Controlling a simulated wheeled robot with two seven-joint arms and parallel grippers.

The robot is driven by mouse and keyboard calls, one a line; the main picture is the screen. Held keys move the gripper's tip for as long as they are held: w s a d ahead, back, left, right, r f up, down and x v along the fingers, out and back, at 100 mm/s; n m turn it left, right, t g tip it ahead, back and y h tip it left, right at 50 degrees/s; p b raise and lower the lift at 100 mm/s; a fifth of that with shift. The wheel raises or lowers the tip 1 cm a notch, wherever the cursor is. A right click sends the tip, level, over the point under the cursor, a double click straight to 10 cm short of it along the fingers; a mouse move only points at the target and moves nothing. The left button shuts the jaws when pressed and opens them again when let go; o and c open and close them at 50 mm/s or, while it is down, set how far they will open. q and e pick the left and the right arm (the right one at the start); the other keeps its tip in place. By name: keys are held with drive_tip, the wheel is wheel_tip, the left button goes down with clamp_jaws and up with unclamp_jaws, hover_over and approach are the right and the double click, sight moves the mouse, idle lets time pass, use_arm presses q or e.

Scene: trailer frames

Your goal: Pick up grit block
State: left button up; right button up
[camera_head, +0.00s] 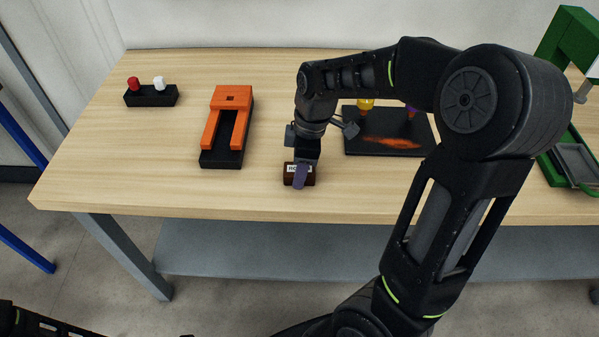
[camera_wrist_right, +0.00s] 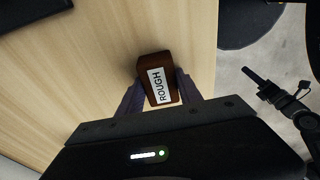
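The grit block (camera_head: 291,180) is a small dark brown block with a white label, lying near the front edge of the wooden table. In the right wrist view the block (camera_wrist_right: 153,65) shows its label, which reads ROUGH. My right gripper (camera_head: 301,177) points down over it. In the right wrist view the purple-grey fingers of the right gripper (camera_wrist_right: 160,88) stand on either side of the block, very close to it. I cannot tell whether they press on it. Part of what looks like my left arm shows at the right of the wrist view; its finger state is unclear.
An orange and black fixture (camera_head: 233,95) stands left of the block. A black tray (camera_head: 432,147) with orange powder lies behind right. A black holder (camera_head: 151,97) with a red and a white knob is at the far left. A green press (camera_head: 569,40) stands far right.

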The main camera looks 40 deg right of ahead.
clamp_jaws()
idle(0.3)
wheel_tip(320, 180, up, 10)
drive_tip(key=shift+b, duration=0.35)
idle(0.5)
drive_tip(key=shift+o, duration=0.2)
unclamp_jaws()
drive_tip(key=c, duration=0.7)
